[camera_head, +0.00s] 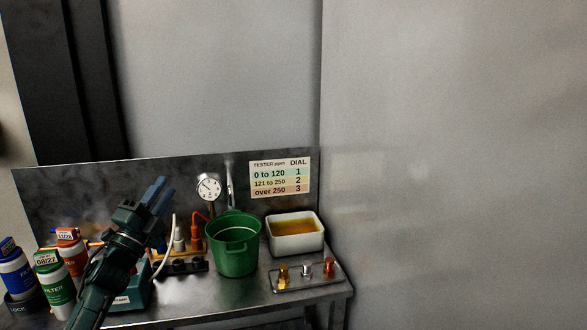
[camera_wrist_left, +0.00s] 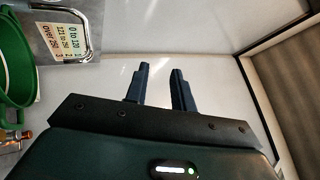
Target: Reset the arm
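My left arm rises from the bottom left in the head view, and its gripper (camera_head: 158,195) is raised above the bench, left of the green bucket. In the left wrist view the two dark fingers of this gripper (camera_wrist_left: 158,88) stand apart with a gap between them. Nothing is between them; only the pale wall shows behind. My right gripper is in neither view.
The metal bench (camera_head: 235,295) holds filter bottles (camera_head: 55,280), a green bucket (camera_head: 233,248), a white basin of amber liquid (camera_head: 296,236) and a small tray of fittings (camera_head: 306,280). A dial gauge (camera_head: 208,188) and a sign (camera_head: 279,178) are behind. Right is wall.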

